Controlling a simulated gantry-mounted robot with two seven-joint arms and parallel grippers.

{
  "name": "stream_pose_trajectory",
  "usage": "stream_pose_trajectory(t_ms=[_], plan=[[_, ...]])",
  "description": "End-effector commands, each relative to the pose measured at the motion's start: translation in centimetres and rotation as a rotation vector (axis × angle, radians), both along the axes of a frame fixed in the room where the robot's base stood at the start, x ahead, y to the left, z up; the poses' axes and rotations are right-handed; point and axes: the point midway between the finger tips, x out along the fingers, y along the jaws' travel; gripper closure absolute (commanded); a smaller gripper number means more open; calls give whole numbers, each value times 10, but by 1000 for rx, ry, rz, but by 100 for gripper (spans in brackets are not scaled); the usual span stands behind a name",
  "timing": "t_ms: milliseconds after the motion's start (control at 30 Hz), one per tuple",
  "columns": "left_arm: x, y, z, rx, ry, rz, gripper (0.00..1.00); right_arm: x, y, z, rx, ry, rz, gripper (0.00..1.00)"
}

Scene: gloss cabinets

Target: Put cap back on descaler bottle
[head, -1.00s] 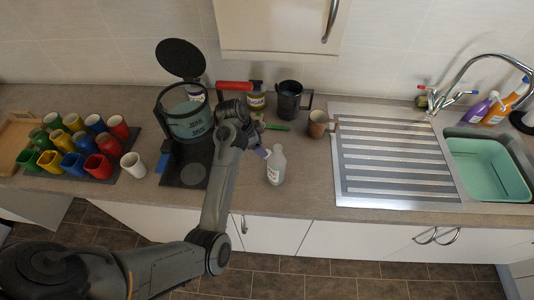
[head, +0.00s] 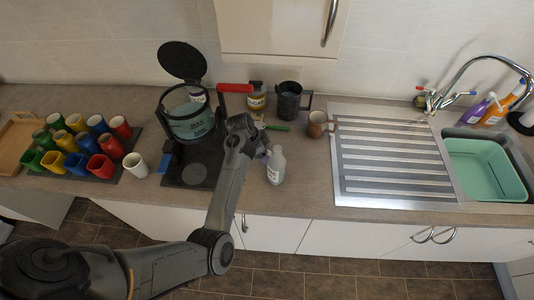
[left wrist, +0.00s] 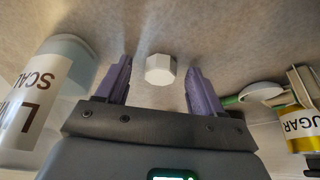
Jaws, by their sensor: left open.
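The white descaler bottle (head: 276,168) stands upright on the worktop, right beside my left gripper (head: 262,154). In the left wrist view the bottle (left wrist: 38,98) shows at the left with part of its label; its mouth is not clear there. A small white faceted cap (left wrist: 160,69) lies on the worktop in the left wrist view. My left gripper (left wrist: 158,78) is open, with its purple fingers on either side of the cap and a gap to each. In the head view the cap is hidden by my arm. My right gripper is not in view.
A sugar jar (left wrist: 302,125) and a green-handled utensil (left wrist: 235,99) lie right of the fingers in the left wrist view. A brown mug (head: 317,124) and dark jug (head: 289,100) stand behind, the drainer (head: 395,192) right.

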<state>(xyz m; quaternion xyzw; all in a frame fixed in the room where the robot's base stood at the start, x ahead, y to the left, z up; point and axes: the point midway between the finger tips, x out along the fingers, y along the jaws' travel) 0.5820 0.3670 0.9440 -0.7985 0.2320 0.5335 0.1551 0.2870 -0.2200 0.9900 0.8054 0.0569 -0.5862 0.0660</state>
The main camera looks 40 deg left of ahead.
Motion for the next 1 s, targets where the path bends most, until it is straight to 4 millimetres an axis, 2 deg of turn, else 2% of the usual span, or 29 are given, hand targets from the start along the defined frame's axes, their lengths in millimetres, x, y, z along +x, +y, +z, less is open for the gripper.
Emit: stream_pose_trajectory(t_ms=[267, 600, 700, 1000], plan=[[0, 0, 0, 0, 0, 0, 33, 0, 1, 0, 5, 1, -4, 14], [0, 0, 0, 0, 0, 1, 85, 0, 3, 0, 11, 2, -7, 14], [0, 0, 0, 0, 0, 1, 96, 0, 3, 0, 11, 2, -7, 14], [1, -1, 5, 0, 0, -1, 96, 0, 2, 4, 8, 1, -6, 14]])
